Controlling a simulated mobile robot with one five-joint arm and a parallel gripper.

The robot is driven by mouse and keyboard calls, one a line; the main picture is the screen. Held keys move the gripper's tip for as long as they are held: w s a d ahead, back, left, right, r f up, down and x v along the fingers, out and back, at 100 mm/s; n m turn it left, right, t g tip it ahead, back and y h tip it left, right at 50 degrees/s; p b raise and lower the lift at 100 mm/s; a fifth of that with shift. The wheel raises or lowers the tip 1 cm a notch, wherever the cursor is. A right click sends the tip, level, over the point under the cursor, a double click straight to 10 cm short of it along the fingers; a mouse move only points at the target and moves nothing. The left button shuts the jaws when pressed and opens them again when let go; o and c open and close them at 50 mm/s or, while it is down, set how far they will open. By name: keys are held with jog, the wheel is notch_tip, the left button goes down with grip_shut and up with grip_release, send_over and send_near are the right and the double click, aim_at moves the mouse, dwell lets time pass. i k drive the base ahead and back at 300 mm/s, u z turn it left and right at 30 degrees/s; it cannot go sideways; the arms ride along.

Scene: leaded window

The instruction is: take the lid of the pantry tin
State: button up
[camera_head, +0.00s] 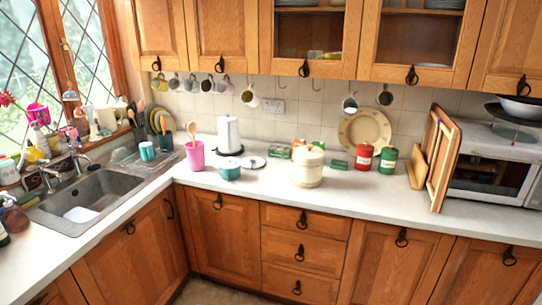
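No thing here is clearly marked as the pantry tin. A large round cream canister (307,168) stands upright on the worktop, with a paler lid-like top (308,155) on it. To its right stand a smaller red tin (364,157) and a dark green tin (387,160), both upright with their tops on. A low teal pot (229,170) stands to the left of the canister, with a flat round disc, perhaps a lid (253,163), lying behind it on the right. My gripper is not in view.
A pink utensil pot (195,155) and white kettle (229,135) stand to the left. Wooden boards (437,160) lean by the microwave (490,165) at right. The sink (90,200) is at left. The front strip of the worktop (330,198) is clear.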

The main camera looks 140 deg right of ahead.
aim_at(309, 154)
jog(key=z, duration=5.5)
jog(key=k, duration=0.7)
jog(key=i, duration=0.7)
jog(key=u, duration=0.1)
